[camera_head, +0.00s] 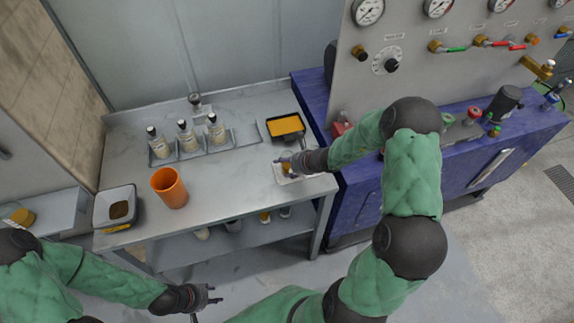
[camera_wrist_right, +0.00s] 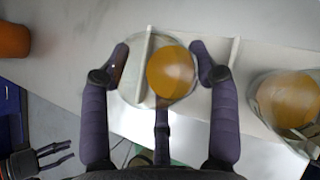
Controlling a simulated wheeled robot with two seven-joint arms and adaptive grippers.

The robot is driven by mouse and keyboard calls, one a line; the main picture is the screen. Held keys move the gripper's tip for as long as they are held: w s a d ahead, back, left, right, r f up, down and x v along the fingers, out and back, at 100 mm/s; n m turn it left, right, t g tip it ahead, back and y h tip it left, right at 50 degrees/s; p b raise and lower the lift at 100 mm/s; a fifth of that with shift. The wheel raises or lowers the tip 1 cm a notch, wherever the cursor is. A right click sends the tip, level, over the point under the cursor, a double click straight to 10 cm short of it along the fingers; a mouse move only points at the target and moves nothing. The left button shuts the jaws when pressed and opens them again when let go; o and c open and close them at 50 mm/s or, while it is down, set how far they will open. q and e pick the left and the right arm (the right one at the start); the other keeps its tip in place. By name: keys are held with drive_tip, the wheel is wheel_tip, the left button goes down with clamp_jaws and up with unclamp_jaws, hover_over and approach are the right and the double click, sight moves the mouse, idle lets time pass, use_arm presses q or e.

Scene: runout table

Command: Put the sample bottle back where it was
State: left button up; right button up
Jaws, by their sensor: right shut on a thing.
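The sample bottle (camera_wrist_right: 171,73), clear with amber contents, sits between the two fingers of my right gripper (camera_wrist_right: 160,62), which is shut on it. In the head view, my right gripper (camera_head: 284,164) is over a small pale tray (camera_head: 291,178) at the table's right end, with amber showing at its fingers. In the right wrist view the bottle overlaps the pale tray's divider (camera_wrist_right: 147,52); I cannot tell whether its base touches down. A second clear vessel with amber contents (camera_wrist_right: 288,98) stands to the right. My left gripper (camera_head: 203,299) is open and empty in front of the table.
A rack (camera_head: 205,154) with three dark-capped bottles stands at the back of the table. An orange cup (camera_head: 169,188), a square container (camera_head: 115,207) and a black tray with orange contents (camera_head: 285,126) stand around it. A blue cabinet (camera_head: 352,195) borders the right.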

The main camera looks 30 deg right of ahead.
drive_tip(key=shift+f, duration=0.15)
drive_tip(key=o, duration=1.2)
